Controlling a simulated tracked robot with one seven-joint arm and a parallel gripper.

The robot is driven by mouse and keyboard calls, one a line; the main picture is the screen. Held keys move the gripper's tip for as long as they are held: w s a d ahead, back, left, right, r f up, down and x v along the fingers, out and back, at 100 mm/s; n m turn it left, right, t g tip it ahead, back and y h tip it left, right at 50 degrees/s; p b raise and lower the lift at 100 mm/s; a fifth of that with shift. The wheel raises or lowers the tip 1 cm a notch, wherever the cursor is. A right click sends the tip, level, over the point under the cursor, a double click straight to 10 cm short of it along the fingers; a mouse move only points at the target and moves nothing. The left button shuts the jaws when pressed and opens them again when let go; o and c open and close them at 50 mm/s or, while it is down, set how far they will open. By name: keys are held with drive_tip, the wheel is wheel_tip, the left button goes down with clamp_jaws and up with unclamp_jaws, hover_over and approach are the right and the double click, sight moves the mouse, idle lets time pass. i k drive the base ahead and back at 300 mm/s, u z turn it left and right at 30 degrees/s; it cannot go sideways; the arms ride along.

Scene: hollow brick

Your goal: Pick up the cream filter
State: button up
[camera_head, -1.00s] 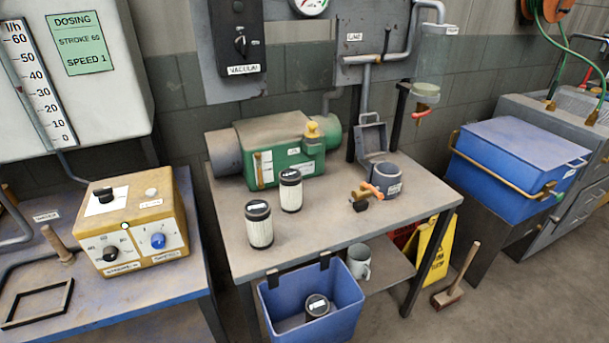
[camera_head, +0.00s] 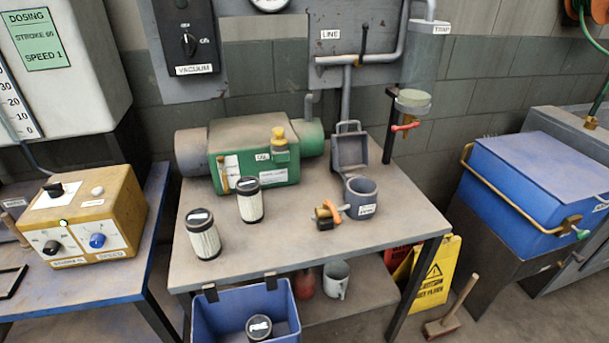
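Two cream filters with black ends stand upright on the middle table (camera_head: 290,245). The nearer cream filter (camera_head: 203,240) is near the table's left front. The other cream filter (camera_head: 250,205) stands behind it and to the right, in front of the green pump. The two are apart. A third black-topped cylinder (camera_head: 259,328) sits in the blue bin below the table front; its sides are mostly hidden, so I cannot tell their colour. My gripper is not in view.
A green pump (camera_head: 255,150) stands behind the filters. A grey cup (camera_head: 361,198) and a small valve with an orange handle (camera_head: 328,214) are at the right. A blue bin (camera_head: 205,318) hangs at the front edge. The table between filters and valve is clear.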

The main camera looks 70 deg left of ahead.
sight(199, 223)
drive_tip(key=z, duration=0.15)
drive_tip(key=i, duration=0.55)
drive_tip(key=u, duration=3.65)
drive_tip(key=i, duration=1)
drive_tip(key=z, duration=0.2)
drive_tip(key=k, duration=0.85)
